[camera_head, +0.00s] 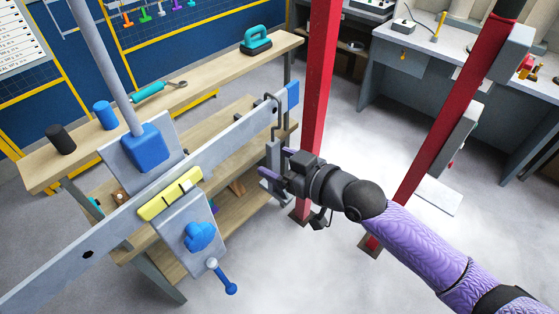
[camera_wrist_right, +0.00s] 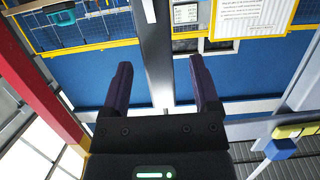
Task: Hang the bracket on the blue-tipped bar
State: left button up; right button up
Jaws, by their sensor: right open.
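The grey bar (camera_head: 225,140) runs diagonally up to the right and ends in a blue tip (camera_head: 293,95). The grey bracket (camera_head: 273,154) is at the bar's far end, just left of the blue tip. Its thin hooked top appears to loop over the bar's upper edge, and its lower part hangs below. My right gripper (camera_head: 277,162) is open, its purple fingers pointing at the bracket's lower part. In the right wrist view the open fingers (camera_wrist_right: 159,90) hold nothing; a grey upright piece shows between them, and I cannot tell whether it is the bracket. My left gripper is not in view.
A yellow block (camera_head: 170,194) and a grey plate with a blue knob (camera_head: 199,236) sit on the bar. Red posts (camera_head: 318,90) stand close right of the bar's tip. A wooden bench (camera_head: 215,82) is behind. Open floor lies right.

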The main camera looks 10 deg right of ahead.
jog(key=p+v, duration=0.3)
jog(key=v, duration=0.5)
jog(key=shift+p, duration=0.35)
jog(key=shift+w, duration=0.1)
dwell(0.3)
jog(key=d+f+m+h+b, duration=0.1)
jog(key=d+f+h+b, duration=0.15)
jog(key=f+b, duration=0.6)
jog(key=d+f+m+h+b, duration=0.2)
jog(key=d+f+b, duration=0.1)
jog(key=f, duration=1.1)
jog(key=s+d+f+m+g+h+b, duration=0.1)
jog(key=s+d+f+b, duration=0.15)
jog(key=f, duration=0.55)
jog(key=s+d+f+g+h+b, duration=0.1)
jog(key=s+f+g+b, duration=0.2)
jog(key=f, duration=0.6)
jog(key=s+d+f+m+h+b, duration=0.1)
jog(key=s+f+h+b, duration=0.1)
jog(key=f+b, duration=0.45)
jog(key=s+a+f+g+b, duration=0.2)
jog(key=s+f+b, duration=0.3)
jog(key=s+f, duration=0.7)
jog(key=s+a+f+g+h+b, duration=0.1)
jog(key=s+f+g+b, duration=0.4)
jog(key=s+f, duration=0.7)
jog(key=shift+s+a+f, duration=0.4)
jog(key=shift+a+f, duration=0.05)
jog(key=shift+f, duration=0.2)
